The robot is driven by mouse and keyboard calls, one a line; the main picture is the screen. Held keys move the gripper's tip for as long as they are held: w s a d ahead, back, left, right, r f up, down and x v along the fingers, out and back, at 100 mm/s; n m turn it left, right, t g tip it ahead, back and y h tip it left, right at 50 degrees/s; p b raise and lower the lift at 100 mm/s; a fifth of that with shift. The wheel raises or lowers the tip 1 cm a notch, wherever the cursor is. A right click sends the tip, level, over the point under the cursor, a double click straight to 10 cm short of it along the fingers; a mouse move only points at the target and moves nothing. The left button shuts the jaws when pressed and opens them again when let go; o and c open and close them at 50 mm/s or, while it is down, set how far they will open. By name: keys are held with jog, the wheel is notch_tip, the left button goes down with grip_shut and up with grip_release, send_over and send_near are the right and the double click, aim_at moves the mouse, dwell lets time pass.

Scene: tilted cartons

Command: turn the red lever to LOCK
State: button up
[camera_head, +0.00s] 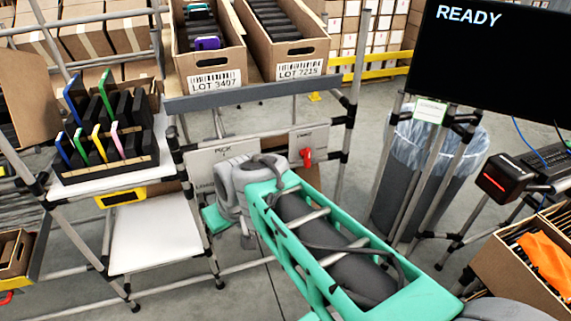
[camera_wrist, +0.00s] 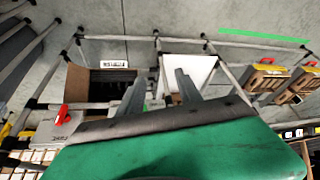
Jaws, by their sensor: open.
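The red lever (camera_head: 306,155) sits on a light grey panel (camera_head: 300,142) on the rack's front, below carton LOT 7215, and its handle hangs downward. Its label is too small to read surely. In the wrist view the red lever (camera_wrist: 63,114) is at the left, well apart from my fingers. My gripper (camera_wrist: 160,92) is open, with two dark fingers spread and nothing between them. In the head view my grey wrist and green arm are left of and below the lever; my fingertips are hidden there.
Two tilted cartons (camera_head: 210,78) stand above the lever. A second panel marked PICK (camera_head: 205,160) is left of it, partly behind my wrist. A white shelf (camera_head: 155,240) and a bin with a clear liner (camera_head: 428,150) flank the area. A screen (camera_head: 490,55) reads READY.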

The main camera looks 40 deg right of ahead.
aim_at(309, 159)
jog(key=w+d+f+t+b, duration=0.4)
jog(key=w+d+f+b, duration=0.25)
jog(key=w+d, duration=0.2)
jog(key=w+d+f+t+b, duration=0.3)
jog(key=w+d+f+b, duration=0.3)
jog(key=w+d+b, duration=0.3)
jog(key=s+d+m+t+h+b, duration=0.1)
jog(key=d+h, duration=0.1)
jog(key=d, duration=0.5)
jog(key=s+d+m+t+h+b, duration=0.1)
jog(key=d+t+b, duration=0.1)
jog(key=d, duration=0.5)
jog(key=s+d+m+t+h+b, duration=0.1)
jog(key=s+d+t+h+b, duration=0.1)
jog(key=d, duration=0.5)
jog(key=shift+r+m+h, duration=0.1)
jog(key=shift+m+h, duration=0.2)
jog(key=shift+m, duration=0.1)
jog(key=x, duration=0.3)
jog(key=b+x, duration=0.1)
jog(key=x, duration=0.3)
jog(key=shift+w+r, duration=0.2)
jog(key=shift+r, duration=0.05)
jog(key=shift+c, duration=0.4)
